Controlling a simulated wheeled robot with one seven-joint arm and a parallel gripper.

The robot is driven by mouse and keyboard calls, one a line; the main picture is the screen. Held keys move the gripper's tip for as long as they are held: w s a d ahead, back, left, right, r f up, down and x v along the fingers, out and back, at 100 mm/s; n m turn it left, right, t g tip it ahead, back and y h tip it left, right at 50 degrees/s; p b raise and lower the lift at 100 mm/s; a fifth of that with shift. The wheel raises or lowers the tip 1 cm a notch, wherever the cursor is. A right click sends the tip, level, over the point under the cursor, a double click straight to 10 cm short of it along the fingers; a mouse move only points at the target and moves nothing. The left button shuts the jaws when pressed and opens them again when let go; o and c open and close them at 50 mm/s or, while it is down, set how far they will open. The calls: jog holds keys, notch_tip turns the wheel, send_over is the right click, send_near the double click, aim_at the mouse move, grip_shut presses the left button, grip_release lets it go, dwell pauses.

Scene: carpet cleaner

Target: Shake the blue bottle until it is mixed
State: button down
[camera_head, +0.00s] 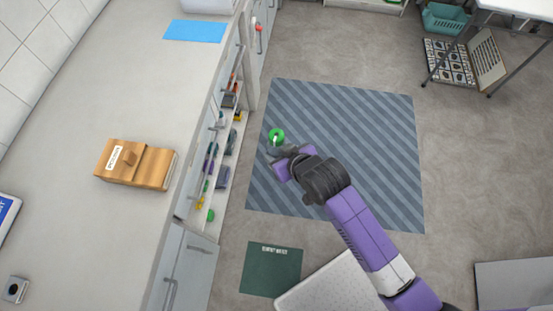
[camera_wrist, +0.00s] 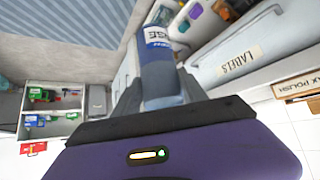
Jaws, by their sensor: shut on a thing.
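The blue bottle (camera_wrist: 160,75) shows in the wrist view as a grey-blue body with a white and blue label, tilted in the picture. My gripper (camera_wrist: 158,97) is shut on it, one dark finger on each side. In the head view my gripper (camera_head: 282,153) is over the striped rug, right of the counter. A green round part with a white piece (camera_head: 277,135) shows just beyond the fingers; it looks like the bottle's top, but I cannot be sure. Most of the bottle is hidden in the head view. The liquid inside cannot be made out.
A long counter (camera_head: 120,215) runs along the left, with a wooden box (camera_head: 135,164) and a blue sheet (camera_head: 195,31) on it. Open shelves (camera_head: 238,150) with several small items face the striped rug (camera_head: 375,170). A dark green mat (camera_head: 271,270) lies in front.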

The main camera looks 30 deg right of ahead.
notch_tip(320, 180, down, 5)
jog(key=shift+b, duration=1.05)
jog(key=shift+r, duration=0.15)
jog(key=shift+r+p, duration=0.1)
jog(key=shift+p, duration=0.25)
dwell(1.4)
dwell(1.2)
dwell(0.3)
notch_tip(320, 180, up, 7)
jog(key=p, duration=0.4)
notch_tip(320, 180, down, 7)
jog(key=b, duration=0.4)
